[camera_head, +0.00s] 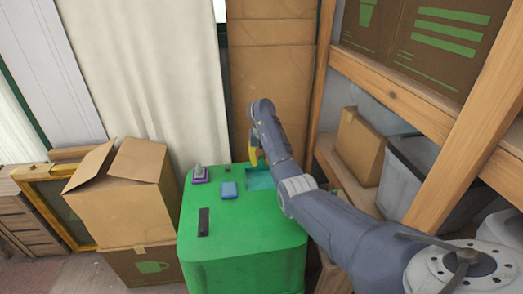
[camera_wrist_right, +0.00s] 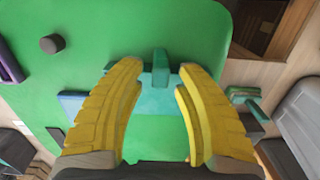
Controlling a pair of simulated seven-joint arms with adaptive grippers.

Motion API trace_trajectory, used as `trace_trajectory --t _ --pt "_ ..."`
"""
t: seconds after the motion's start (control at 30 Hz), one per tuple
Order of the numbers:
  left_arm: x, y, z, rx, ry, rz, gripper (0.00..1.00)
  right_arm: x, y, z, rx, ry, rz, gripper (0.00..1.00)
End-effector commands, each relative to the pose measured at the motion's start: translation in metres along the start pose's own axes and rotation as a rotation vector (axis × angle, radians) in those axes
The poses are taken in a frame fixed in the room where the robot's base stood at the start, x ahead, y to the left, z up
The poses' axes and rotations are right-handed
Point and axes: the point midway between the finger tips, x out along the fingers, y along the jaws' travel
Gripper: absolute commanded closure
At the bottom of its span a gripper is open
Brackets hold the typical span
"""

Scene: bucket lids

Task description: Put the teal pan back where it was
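A teal piece that looks like the pan (camera_head: 259,180) lies at the back right of the green top (camera_head: 262,228), partly covered by my right arm. In the right wrist view the teal piece (camera_wrist_right: 160,68) has an upright stub and a crossbar, with a paler teal area below it. My right gripper (camera_head: 255,157) is over it, yellow fingers pointing down. In the wrist view the right gripper (camera_wrist_right: 160,75) is open, with a finger on each side of the teal piece. I cannot tell whether they touch it. My left gripper is out of view.
On the green top are a blue block (camera_head: 229,190), a purple-based item (camera_head: 200,175) and a dark bar (camera_head: 204,222). A small teal-green item (camera_wrist_right: 243,95) lies past the right edge. Cardboard boxes (camera_head: 120,200) stand left; wooden shelving (camera_head: 395,92) is close on the right.

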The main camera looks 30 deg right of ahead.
Motion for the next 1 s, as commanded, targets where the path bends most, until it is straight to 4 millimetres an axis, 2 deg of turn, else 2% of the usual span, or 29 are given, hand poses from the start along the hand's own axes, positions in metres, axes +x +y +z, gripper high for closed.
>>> trace_trajectory --t 0.4,0.57,0.8,1.0 --pt "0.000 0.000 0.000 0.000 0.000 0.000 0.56 -0.072 0.000 0.001 0.002 -0.005 0.001 0.66" --pt "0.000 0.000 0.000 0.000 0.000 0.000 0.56 -0.095 0.000 0.001 0.002 -0.003 0.000 0.66" --pt "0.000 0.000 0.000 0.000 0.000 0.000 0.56 -0.110 0.000 0.001 0.000 -0.004 0.000 0.66" --pt "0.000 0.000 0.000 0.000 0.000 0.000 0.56 -0.114 0.001 0.000 0.000 -0.001 0.001 0.66"
